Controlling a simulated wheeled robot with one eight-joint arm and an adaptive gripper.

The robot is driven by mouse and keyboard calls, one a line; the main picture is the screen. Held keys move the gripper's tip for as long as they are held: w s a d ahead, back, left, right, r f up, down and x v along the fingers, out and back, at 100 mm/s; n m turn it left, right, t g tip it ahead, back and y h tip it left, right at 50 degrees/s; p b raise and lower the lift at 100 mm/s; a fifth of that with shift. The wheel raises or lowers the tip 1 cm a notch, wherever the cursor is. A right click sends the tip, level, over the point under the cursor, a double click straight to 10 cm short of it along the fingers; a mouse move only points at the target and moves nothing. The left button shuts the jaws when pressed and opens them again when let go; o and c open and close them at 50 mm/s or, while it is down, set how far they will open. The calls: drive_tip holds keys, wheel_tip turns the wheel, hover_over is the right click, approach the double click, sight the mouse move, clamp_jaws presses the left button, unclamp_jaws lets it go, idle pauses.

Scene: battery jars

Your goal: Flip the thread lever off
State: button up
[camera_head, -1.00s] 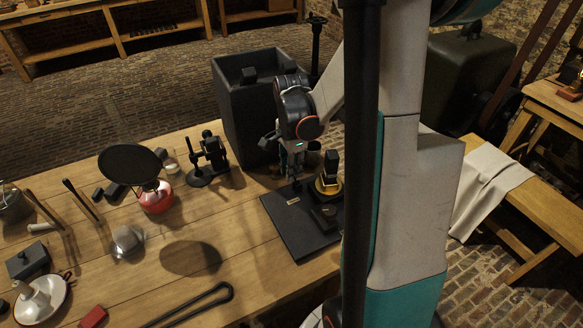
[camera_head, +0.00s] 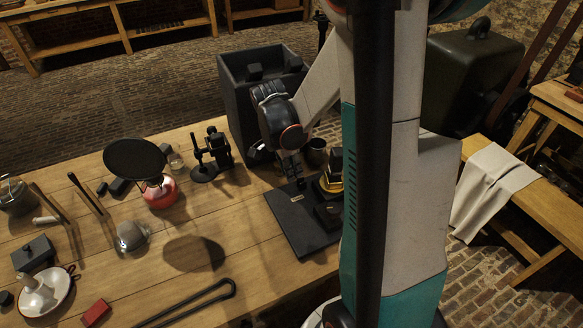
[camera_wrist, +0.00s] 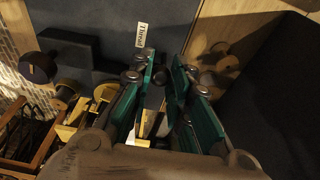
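A dark board (camera_head: 292,228) lies on the workbench, with a small pale label near its far left edge. In the wrist view the label (camera_wrist: 141,34) reads "Thread". A small dark upright piece (camera_head: 300,184), which looks like the thread lever, stands just behind the label. My gripper (camera_head: 292,170) hangs right over it, pointing down. In the wrist view its teal-padded fingers (camera_wrist: 165,70) show a narrow gap and sit close below the label. A dark shape shows between them, but I cannot tell whether it is the lever or whether the fingers touch it.
A dark block and brass-coloured device (camera_head: 332,175) stands on the board to the right of my gripper. A large dark open box (camera_head: 240,100) stands behind it, and a dark cup (camera_head: 315,150) is close by. A black stand (camera_head: 212,155) is to the left.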

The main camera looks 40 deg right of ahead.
drive_tip(key=o, duration=0.4)
drive_tip(key=v, duration=1.2)
drive_tip(key=shift+w, duration=0.1)
